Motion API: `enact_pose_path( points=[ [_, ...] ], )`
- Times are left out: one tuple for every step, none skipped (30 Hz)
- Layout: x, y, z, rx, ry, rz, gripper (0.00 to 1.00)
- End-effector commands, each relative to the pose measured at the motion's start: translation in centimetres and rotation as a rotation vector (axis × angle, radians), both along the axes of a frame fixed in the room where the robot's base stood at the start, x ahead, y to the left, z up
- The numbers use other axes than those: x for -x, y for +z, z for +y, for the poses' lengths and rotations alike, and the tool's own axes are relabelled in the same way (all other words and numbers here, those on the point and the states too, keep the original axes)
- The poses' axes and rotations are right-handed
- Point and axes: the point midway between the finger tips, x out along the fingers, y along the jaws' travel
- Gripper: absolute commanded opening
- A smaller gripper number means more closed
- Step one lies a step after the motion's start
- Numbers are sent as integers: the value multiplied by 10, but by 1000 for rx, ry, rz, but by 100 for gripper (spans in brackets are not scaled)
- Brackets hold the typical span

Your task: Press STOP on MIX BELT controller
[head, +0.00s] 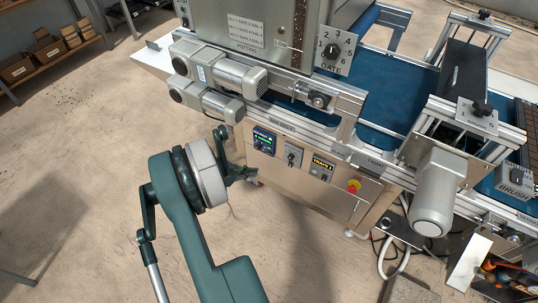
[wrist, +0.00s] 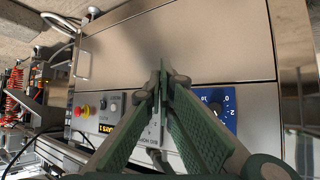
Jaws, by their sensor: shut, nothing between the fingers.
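In the wrist view the blue controller (wrist: 222,99) is partly hidden behind my right finger. I cannot read MIX BELT or STOP on any control. My gripper (head: 252,172) is shut and empty, in front of and below the blue controller in the head view. In the wrist view the fingertips of my gripper (wrist: 161,68) meet over the bare steel panel, beside the row of controls. I cannot tell whether they touch it.
A grey switch box (head: 293,154), a TRAYS display (head: 321,167) and a red stop button on yellow (head: 353,186) continue the row rightward. Grey motors (head: 215,75) overhang the panel at the upper left. A large motor (head: 437,190) stands at right. Floor left is open.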

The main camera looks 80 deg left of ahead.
Motion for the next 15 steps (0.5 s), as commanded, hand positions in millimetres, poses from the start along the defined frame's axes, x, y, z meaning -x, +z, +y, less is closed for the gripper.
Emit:
enact_pose_path(
  points=[
    [0,0,0,0,0,0,0],
    [0,0,0,0,0,0,0],
    [-1,0,0,0,0,0,0],
    [-1,0,1,0,0,0,0],
    [-2,0,1,0,0,0,0],
    [-2,0,2,1,-1,0,0],
    [-3,0,3,1,-1,0,0],
    [-4,0,3,1,-1,0,0],
    [-5,0,5,1,-1,0,0],
    [-6,0,6,1,-1,0,0],
    [-8,0,7,1,-1,0,0],
    [-9,0,9,1,-1,0,0],
    [-11,0,11,0,0,0,0],
    [-12,0,12,0,0,0,0],
    [-15,0,15,0,0,0,0]
  ],
)
